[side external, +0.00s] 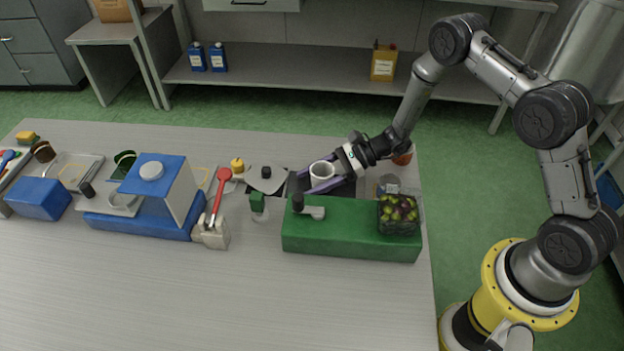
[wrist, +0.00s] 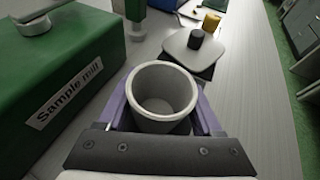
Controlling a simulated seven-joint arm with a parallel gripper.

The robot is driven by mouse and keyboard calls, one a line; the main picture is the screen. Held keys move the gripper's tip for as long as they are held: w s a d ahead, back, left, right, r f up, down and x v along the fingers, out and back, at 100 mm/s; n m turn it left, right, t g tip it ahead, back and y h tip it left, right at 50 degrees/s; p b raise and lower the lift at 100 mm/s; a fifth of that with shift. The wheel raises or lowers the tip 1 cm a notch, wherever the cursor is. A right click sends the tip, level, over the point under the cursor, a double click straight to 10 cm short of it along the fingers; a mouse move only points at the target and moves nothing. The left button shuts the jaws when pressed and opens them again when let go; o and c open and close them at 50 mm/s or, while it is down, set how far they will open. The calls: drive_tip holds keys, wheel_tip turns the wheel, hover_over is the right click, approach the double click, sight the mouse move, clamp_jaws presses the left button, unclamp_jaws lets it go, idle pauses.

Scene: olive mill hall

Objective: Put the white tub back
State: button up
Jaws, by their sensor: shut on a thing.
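The white tub (side external: 322,170) is a round, open-topped cup. It stands upright between the purple fingers of my gripper (side external: 315,180), behind the green sample mill (side external: 345,241). In the wrist view the tub (wrist: 140,94) is seen from above and looks empty, with a finger of my gripper (wrist: 162,108) on each side. My gripper is shut on it. The tub's underside is hidden, so I cannot tell whether it touches the surface below. The mill, labelled "Sample mill", is to the left in the wrist view (wrist: 90,70).
A clear basket of olives (side external: 399,216) sits on the mill's right end. A pale plate with a black knob (side external: 266,185) lies left of the tub, near a small yellow object (side external: 237,165). A blue machine (side external: 145,226) stands further left. The table front (side external: 300,310) is clear.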

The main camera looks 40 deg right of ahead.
drive_tip(key=shift+f, duration=0.15)
drive_tip(key=o, duration=1.5)
drive_tip(key=shift+c, duration=0.2)
